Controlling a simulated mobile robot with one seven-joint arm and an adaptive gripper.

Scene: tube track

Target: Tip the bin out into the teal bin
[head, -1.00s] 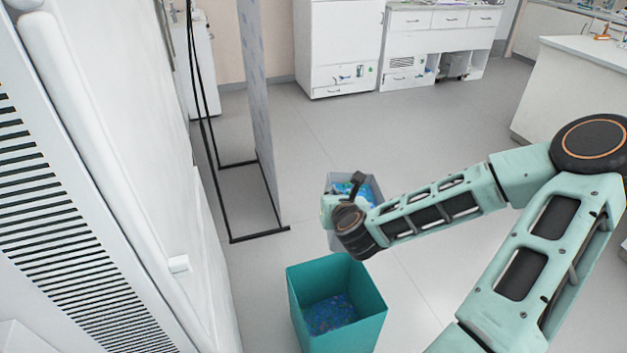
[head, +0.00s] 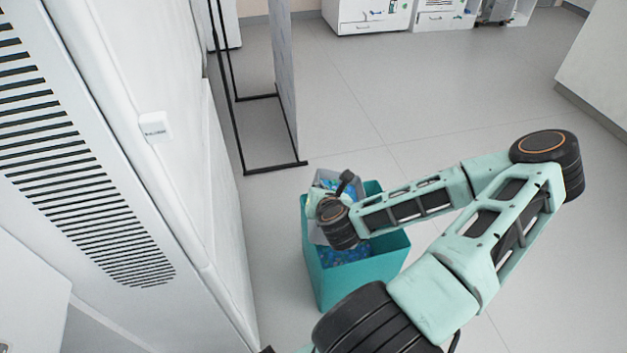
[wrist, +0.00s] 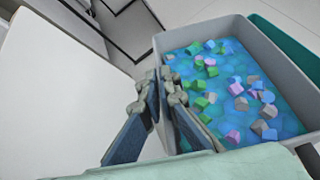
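The grey bin (wrist: 283,50) is full of blue, green, pink and grey bits. My gripper (wrist: 162,78) has one finger on each side of its near left wall and is shut on it. In the head view the grey bin (head: 316,186) is partly hidden by my wrist and overlaps the back left of the teal bin (head: 385,262). It looks held at or above the teal rim; any slight tilt is hard to tell. The teal bin stands upright on the floor with blue bits inside. Its edge also shows beyond the grey bin in the wrist view (wrist: 285,45).
A white wall unit with a vent (head: 85,190) runs along the left. A panel on a black-framed stand (head: 285,85) is behind the bins. White cabinets (head: 370,15) are at the back. The floor to the right is clear.

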